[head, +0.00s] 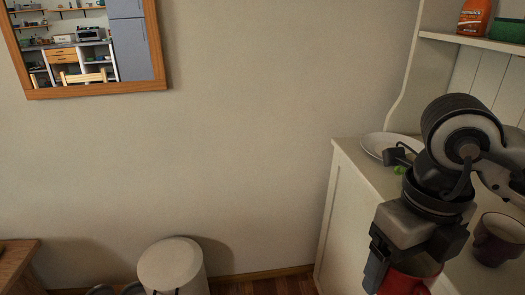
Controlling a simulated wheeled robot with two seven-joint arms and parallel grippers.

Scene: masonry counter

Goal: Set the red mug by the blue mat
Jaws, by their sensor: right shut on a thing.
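My right gripper (408,268) reaches down at the lower right in the head view. It is shut on the red mug (404,284). Only the mug's upper part shows, below the jaws at the bottom edge of the picture. The mug is beside the front edge of the white cabinet's counter; I cannot tell whether it touches any surface. No blue mat shows. My left gripper is out of view.
A dark maroon mug (496,243) stands on the counter to the right of the gripper. A white plate (377,143) lies at the counter's back, partly behind my arm, near a small green thing (400,170). A white bin (170,266) stands by the wall.

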